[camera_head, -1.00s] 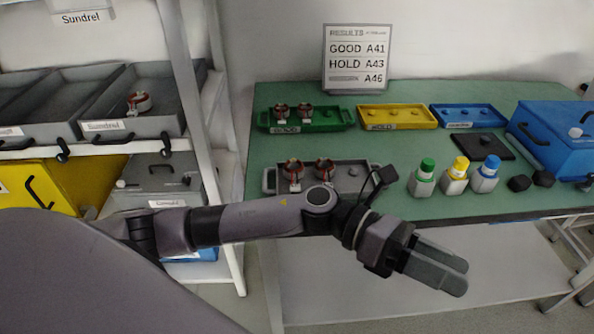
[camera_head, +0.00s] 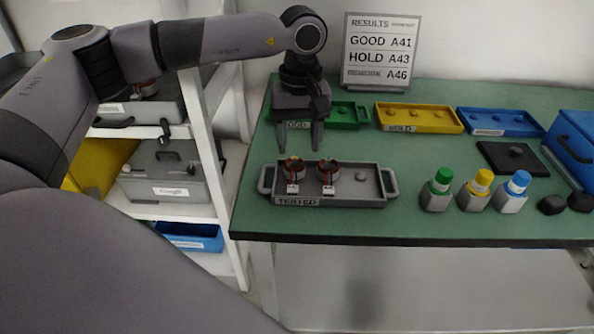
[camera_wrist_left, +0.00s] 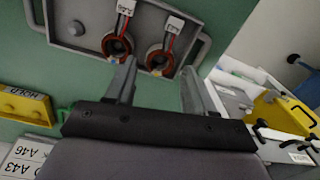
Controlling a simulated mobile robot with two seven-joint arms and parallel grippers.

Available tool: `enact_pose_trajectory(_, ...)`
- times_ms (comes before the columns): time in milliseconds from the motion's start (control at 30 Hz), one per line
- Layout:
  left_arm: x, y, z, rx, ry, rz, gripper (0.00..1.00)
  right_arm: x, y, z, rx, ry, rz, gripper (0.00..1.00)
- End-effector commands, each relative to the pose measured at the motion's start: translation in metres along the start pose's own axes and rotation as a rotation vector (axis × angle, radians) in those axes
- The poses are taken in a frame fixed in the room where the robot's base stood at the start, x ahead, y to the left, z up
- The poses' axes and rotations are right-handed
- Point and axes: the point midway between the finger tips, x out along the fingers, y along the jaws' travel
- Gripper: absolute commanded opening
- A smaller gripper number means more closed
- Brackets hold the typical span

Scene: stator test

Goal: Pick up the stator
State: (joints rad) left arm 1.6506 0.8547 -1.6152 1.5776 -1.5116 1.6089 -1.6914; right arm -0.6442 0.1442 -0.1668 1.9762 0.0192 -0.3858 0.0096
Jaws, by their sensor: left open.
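Two stators, dark rings with copper-red windings and white tags, stand side by side in the grey tray labelled TESTED (camera_head: 376,186): the left stator (camera_head: 293,174) and the right stator (camera_head: 327,176). My left gripper (camera_head: 299,148) is open and empty, pointing down above and slightly behind the left stator, apart from it. In the left wrist view the gripper (camera_wrist_left: 160,68) has its fingers spread, with one stator (camera_wrist_left: 117,46) near the left finger and the other stator (camera_wrist_left: 160,59) between the fingertips' directions. The tag writing is too small to read. My right gripper is out of view.
Behind are a green tray (camera_head: 341,115), partly hidden by my gripper, a yellow tray (camera_head: 420,117) and a blue tray (camera_head: 502,121). Green, yellow and blue-capped bottles (camera_head: 475,190) stand right of the grey tray. A results sign (camera_head: 380,52) stands at the back. A shelf rack (camera_head: 211,130) is left.

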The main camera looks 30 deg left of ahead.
Motion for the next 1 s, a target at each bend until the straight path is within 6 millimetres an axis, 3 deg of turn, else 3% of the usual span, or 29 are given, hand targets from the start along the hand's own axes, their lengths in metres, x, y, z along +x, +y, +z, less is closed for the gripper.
enact_pose_trajectory(267, 0.023, -0.004, -0.001, 0.005, 0.011, -0.013, 0.54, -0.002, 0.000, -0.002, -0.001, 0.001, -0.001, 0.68)
enact_pose_trajectory(600, 0.067, -0.005, 0.005, 0.002, 0.010, -0.010, 0.54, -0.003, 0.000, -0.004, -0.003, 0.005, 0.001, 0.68)
enact_pose_trajectory(867, 0.070, -0.004, 0.005, 0.001, 0.010, -0.008, 0.54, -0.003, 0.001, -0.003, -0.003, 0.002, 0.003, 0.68)
enact_pose_trajectory(1000, 0.069, -0.004, 0.005, 0.001, 0.010, -0.008, 0.08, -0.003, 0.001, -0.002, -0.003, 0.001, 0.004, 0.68)
